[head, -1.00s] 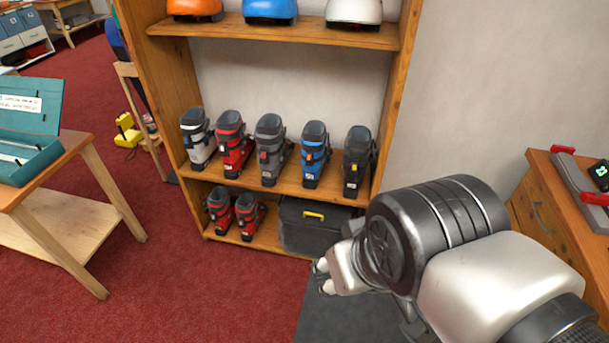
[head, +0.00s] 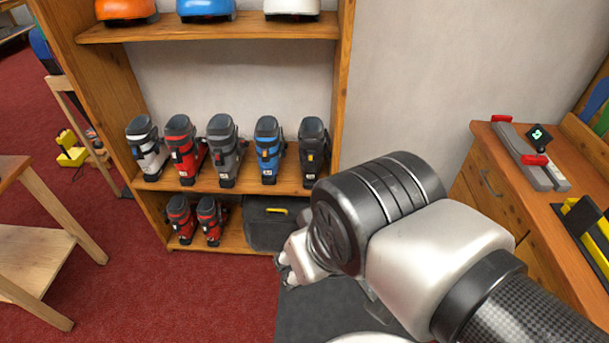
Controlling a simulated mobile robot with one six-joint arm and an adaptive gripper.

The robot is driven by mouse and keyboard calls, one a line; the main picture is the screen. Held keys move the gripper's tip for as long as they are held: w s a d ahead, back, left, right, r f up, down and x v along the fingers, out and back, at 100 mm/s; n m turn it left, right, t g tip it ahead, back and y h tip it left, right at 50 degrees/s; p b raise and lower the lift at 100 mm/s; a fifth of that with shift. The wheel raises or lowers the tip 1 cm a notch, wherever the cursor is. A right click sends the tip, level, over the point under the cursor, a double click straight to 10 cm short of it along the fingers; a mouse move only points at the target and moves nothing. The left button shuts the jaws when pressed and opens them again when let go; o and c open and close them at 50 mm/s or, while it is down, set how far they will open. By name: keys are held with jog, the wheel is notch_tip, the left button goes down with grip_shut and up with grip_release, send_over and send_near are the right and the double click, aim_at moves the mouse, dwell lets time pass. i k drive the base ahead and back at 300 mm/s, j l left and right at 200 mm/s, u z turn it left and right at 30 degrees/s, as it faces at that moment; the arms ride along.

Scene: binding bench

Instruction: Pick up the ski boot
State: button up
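Several ski boots stand upright in a row on the middle shelf of a wooden rack in the head view. From left to right they are a white boot (head: 147,149), a red boot (head: 184,150), a grey boot (head: 222,151), a blue boot (head: 269,150) and a black boot (head: 313,150). Two smaller red and black boots, a left one (head: 181,219) and a right one (head: 210,220), stand on the bottom shelf. My gripper (head: 285,272) is low, in front of the rack, mostly hidden behind my arm. Its fingers are too hidden to judge; no boot shows in it.
A black case (head: 262,227) with a yellow handle sits on the bottom shelf beside the small boots. Helmets, including a blue one (head: 206,8), stand on the top shelf. A wooden cabinet (head: 490,187) stands at right, a wooden table (head: 38,235) at left. Red carpet between is clear.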

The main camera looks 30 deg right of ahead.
aim_at(268, 133)
jog(key=i+l+z, duration=0.1)
jog(key=i+z, duration=0.3)
jog(key=i, duration=1.55)
